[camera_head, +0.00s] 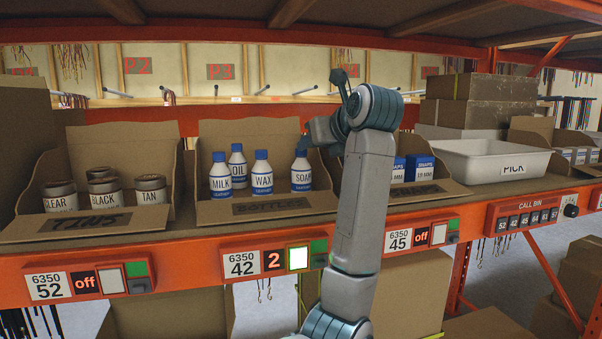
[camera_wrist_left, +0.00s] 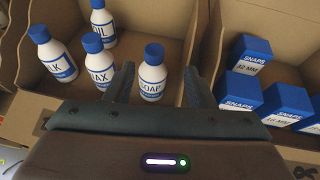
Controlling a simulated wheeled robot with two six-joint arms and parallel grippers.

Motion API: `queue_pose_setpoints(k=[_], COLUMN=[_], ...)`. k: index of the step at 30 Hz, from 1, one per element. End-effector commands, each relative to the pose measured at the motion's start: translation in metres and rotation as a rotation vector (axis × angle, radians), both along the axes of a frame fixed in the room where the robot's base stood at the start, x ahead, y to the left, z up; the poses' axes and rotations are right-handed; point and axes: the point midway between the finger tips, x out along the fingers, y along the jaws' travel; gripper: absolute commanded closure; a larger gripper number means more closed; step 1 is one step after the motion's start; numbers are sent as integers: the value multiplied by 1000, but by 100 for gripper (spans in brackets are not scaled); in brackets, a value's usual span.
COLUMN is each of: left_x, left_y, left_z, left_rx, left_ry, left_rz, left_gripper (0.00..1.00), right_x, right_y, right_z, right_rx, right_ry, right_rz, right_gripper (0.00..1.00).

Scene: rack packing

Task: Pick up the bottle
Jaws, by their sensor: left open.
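Several white bottles with blue caps stand upright in an open cardboard bin (camera_head: 270,207) labelled BOTTLES. They are MILK (camera_head: 220,178), OIL (camera_head: 237,165), WAX (camera_head: 262,175) and SOAP (camera_head: 301,173). My left gripper (camera_head: 322,128) is at the right side of this bin, by the SOAP bottle. In the left wrist view the open fingers (camera_wrist_left: 158,80) lie on either side of the SOAP bottle (camera_wrist_left: 151,82), with a gap visible to its right. The WAX bottle (camera_wrist_left: 100,72) is just left of the left finger. My right gripper is not in view.
Bins of tins (camera_head: 104,190) and blue SNAPS boxes (camera_head: 420,167) flank the bottle bin. A white PICK tote (camera_head: 490,160) stands to the right. The orange shelf beam (camera_head: 190,262) runs in front; the display under the bottles reads 2. The upper shelf limits height.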

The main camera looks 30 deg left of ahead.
Motion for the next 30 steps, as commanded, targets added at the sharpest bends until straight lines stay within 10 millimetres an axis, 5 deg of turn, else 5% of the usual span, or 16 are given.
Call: queue_pose_setpoints(k=[18, 27, 30], left_x=[27, 30, 30], left_y=[59, 63, 63], left_z=[-25, -31, -31], left_rx=[4, 3, 3], left_ry=[3, -2, -1], left_rz=[3, 0, 1], left_gripper=[51, 51, 66], right_x=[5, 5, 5], right_y=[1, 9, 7], right_z=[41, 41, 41], right_rx=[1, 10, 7], right_ry=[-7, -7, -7], right_rz=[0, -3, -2], right_gripper=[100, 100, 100])
